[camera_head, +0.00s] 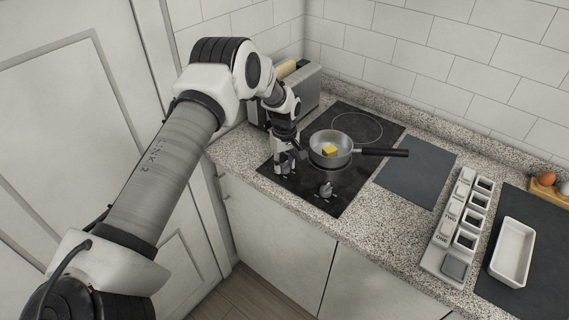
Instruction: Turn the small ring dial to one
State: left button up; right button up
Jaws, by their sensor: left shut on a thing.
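A black cooktop (352,185) is set in the speckled counter. It has two dials along its near left side. One dial (325,190) stands free, nearer the front. My left gripper (284,166) points down at the other dial's place, at the cooktop's left corner, and is shut on that dial, which its fingers mostly hide. A bare ring (357,127) shows at the back. A grey pan (331,161) with a yellow block (330,151) in it covers the nearer ring. Dial markings are too small to read. My right gripper is not in view.
A toaster (304,89) stands behind my left wrist. The pan's black handle (384,152) points right over a dark mat (420,177). Further right are a holder with several compartments (440,236), a white dish (512,252) and eggs (547,178).

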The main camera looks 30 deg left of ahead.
pick_arm(q)
jog(key=shift+f, duration=0.1)
jog(key=m+b, duration=0.1)
jog(key=m, duration=0.2)
jog(key=m+b, duration=0.2)
jog(key=m, duration=0.1)
jog(key=shift+m, duration=0.3)
jog(key=m+b, duration=0.1)
jog(key=m, duration=0.2)
jog(key=shift+s+m, duration=0.1)
jog(key=shift+m, duration=0.2)
jog(key=shift+m+b, duration=0.3)
jog(key=shift+m, duration=1.3)
jog(key=o, duration=1.2)
jog(key=shift+c, duration=0.2)
